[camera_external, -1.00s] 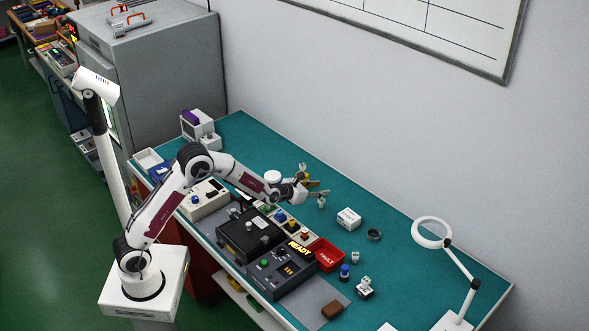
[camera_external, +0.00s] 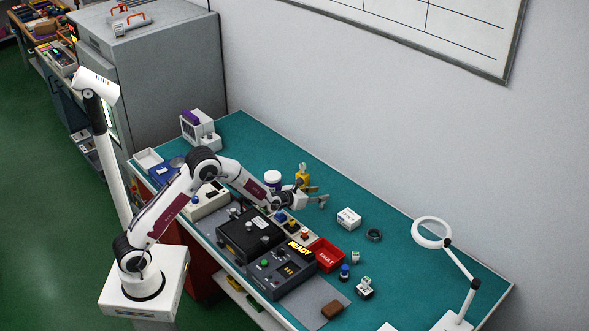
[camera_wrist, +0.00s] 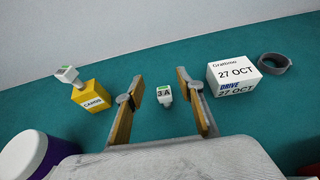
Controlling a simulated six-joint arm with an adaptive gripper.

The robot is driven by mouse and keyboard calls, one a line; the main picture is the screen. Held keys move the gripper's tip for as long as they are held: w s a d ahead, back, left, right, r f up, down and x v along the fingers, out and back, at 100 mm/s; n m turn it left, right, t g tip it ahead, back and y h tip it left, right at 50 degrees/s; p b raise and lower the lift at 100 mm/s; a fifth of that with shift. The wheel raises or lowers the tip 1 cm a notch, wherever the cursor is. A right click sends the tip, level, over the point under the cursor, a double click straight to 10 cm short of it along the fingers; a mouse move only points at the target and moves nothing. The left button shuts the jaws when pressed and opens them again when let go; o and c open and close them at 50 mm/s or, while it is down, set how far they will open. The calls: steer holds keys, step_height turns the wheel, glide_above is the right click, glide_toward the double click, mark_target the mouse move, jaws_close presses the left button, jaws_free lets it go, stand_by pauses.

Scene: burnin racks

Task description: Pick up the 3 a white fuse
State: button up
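The white fuse marked 3 A (camera_wrist: 164,97) has a green patch on top and stands on the teal table, between my fingers in the wrist view. My gripper (camera_wrist: 159,84) is open, with one finger to each side of the fuse and a visible gap on both sides. In the external view my gripper (camera_external: 325,200) reaches out to the right, low over the table. I cannot make out the fuse there; the gripper probably hides it.
A yellow CARDS box (camera_wrist: 91,99) stands left of my fingers, with a white-and-green piece on it. A white 27 OCT box (camera_wrist: 234,78) and a grey ring (camera_wrist: 274,64) lie to the right. A red FAULT bin (camera_external: 327,257) stands nearer the front.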

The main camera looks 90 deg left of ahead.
mark_target(321, 204)
steer(key=shift+f, duration=0.2)
steer(key=shift+f, duration=1.7)
steer(key=shift+x, duration=1.5)
jaws_close()
